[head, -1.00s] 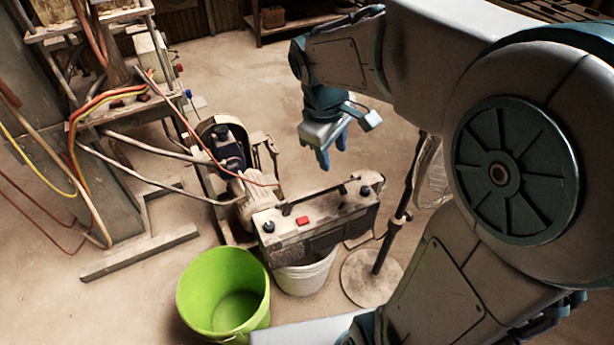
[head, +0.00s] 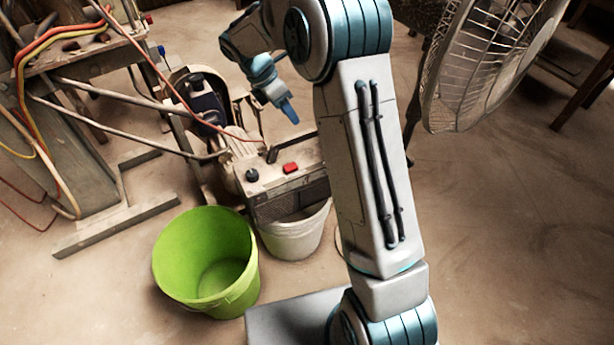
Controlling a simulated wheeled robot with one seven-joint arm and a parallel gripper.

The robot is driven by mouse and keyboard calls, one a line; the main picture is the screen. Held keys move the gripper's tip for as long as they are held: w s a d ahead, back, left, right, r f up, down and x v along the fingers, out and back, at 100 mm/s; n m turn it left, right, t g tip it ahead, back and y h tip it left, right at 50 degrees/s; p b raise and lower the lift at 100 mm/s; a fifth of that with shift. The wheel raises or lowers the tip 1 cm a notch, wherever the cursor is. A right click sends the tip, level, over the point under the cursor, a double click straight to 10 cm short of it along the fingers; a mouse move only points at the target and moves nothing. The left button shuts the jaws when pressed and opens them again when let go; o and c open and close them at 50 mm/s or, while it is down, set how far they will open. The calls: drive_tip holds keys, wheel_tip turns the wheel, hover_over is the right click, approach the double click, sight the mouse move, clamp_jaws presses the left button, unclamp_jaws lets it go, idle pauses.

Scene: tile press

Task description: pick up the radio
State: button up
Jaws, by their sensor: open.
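The radio (head: 287,196) is a dusty, boxy set with a black knob, a red button and a dark grille on its front. It rests on or above a white bucket (head: 297,237); I cannot tell exactly how it is supported. My arm hides its right part. My gripper (head: 290,112) is open, points down, and sits above and behind the radio's top, apart from it as far as I can see.
A green bucket (head: 207,262) stands in front left of the radio. A motor with a belt guard (head: 207,105) and hoses stands behind left, beside a metal press frame (head: 75,150). A large fan (head: 490,60) stands at the right. The floor at front right is clear.

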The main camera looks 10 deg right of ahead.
sight(304, 134)
drive_tip(key=b+x, duration=0.3)
drive_tip(key=x, duration=0.7)
drive_tip(key=shift+f+b, duration=0.15)
drive_tip(key=shift+b, duration=0.15)
drive_tip(key=shift+f+p, duration=0.25)
drive_tip(key=shift+p, duration=0.05)
clamp_jaws()
drive_tip(key=shift+r, duration=0.1)
idle(1.4)
